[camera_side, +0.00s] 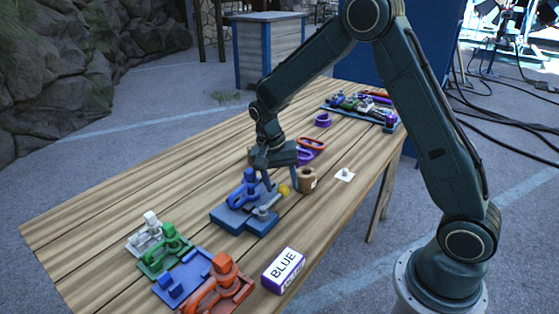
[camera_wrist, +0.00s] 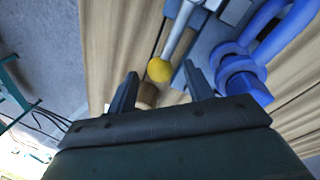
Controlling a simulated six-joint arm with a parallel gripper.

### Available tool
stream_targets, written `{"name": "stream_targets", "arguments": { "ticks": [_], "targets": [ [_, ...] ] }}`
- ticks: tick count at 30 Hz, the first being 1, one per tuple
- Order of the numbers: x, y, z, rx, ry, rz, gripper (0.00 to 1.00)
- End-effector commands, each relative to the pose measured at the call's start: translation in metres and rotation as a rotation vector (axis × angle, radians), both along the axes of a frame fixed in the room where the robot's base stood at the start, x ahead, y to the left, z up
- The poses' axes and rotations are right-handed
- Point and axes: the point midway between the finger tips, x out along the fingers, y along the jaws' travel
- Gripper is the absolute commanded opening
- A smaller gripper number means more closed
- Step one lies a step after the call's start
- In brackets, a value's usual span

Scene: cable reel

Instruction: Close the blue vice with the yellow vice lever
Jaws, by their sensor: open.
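The blue vice (camera_side: 243,204) stands on the wooden table below my gripper. The yellow lever knob (camera_side: 284,190) sticks out at its right side. In the wrist view the yellow knob (camera_wrist: 159,70) sits at the end of a grey rod (camera_wrist: 178,32), just beyond and between my fingertips. A blue part of the vice (camera_wrist: 240,75) lies to the right of the rod there. My gripper (camera_wrist: 160,85) is open and empty, its two fingers apart on either side of the knob.
A brown cylinder (camera_side: 307,179) stands close right of the knob. Purple and red rings (camera_side: 311,145) lie behind it. White, green and orange vices (camera_side: 168,248) and a box marked BLUE (camera_side: 284,269) are at the front. A small white piece (camera_side: 344,175) lies right.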

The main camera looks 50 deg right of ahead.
Motion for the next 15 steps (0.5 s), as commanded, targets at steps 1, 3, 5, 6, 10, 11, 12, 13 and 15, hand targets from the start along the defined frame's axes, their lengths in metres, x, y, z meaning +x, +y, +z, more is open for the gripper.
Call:
{"name": "stream_targets", "arguments": {
  "ticks": [1,3,5,6,10,11,12,13,15],
  "targets": [
    [-0.001,-0.001,-0.005,0.001,0.003,0.0,0.52],
    [-0.002,-0.001,-0.01,0.0,0.001,0.0,0.52],
    [-0.003,-0.002,-0.012,0.0,0.001,0.0,0.52],
    [-0.003,-0.002,-0.014,0.0,0.001,0.0,0.52],
    [-0.003,-0.002,-0.015,0.0,0.001,0.0,0.52],
    [-0.003,-0.002,-0.015,0.001,0.001,0.0,0.52],
    [-0.003,-0.002,-0.015,0.001,0.001,0.0,0.52],
    [-0.003,-0.002,-0.015,0.001,0.001,0.0,0.52],
    [-0.003,-0.002,-0.015,0.001,0.001,0.0,0.52]
  ]
}}
